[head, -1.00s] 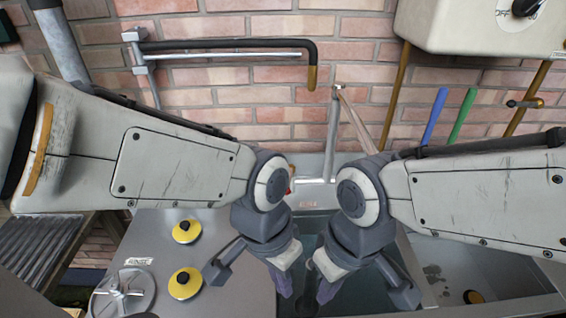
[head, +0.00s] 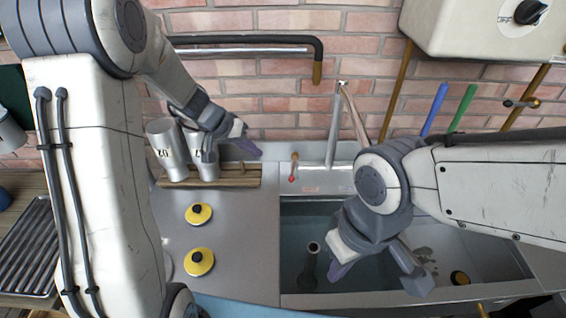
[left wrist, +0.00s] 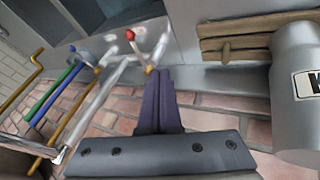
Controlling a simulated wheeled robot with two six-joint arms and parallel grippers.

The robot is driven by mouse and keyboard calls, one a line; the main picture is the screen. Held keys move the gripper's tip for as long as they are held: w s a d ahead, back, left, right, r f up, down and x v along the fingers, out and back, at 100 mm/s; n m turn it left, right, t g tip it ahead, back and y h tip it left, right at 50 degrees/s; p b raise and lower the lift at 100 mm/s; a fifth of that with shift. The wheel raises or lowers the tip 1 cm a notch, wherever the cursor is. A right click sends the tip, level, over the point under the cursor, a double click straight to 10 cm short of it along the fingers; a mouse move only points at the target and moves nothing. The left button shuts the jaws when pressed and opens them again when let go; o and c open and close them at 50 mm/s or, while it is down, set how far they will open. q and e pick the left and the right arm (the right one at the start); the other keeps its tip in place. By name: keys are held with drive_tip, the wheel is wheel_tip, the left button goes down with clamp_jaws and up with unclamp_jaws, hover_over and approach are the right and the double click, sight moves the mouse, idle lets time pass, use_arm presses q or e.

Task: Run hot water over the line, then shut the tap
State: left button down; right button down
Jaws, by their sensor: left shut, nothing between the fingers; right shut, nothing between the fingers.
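A small tap with a red tip (head: 292,168) stands at the back edge of the sink; it also shows in the left wrist view (left wrist: 130,36). A grey metal spout (head: 334,125) rises behind the sink. A black-covered pipe (head: 250,40) with a brass end runs along the brick wall. I cannot tell which pipe is the line, and I see no water running. My left gripper (head: 250,149) is shut and empty, left of the red-tipped tap and beside the metal churns; its closed fingers show in the left wrist view (left wrist: 158,85). My right gripper (head: 337,275) is shut and empty over the sink.
Metal churns (head: 167,150) stand on a wooden rack (head: 235,180) at the back left. A cream heater (head: 470,25) with a dial hangs upper right.

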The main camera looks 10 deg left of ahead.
use_arm(q)
drive_tip(key=w+d+f+p, duration=0.2)
drive_tip(key=d+f, duration=0.5)
drive_tip(key=shift+w+d, duration=0.2)
drive_tip(key=shift+w, duration=0.15)
use_arm(e)
wheel_tip(320, 180, up, 2)
use_arm(q)
drive_tip(key=shift+f, duration=0.1)
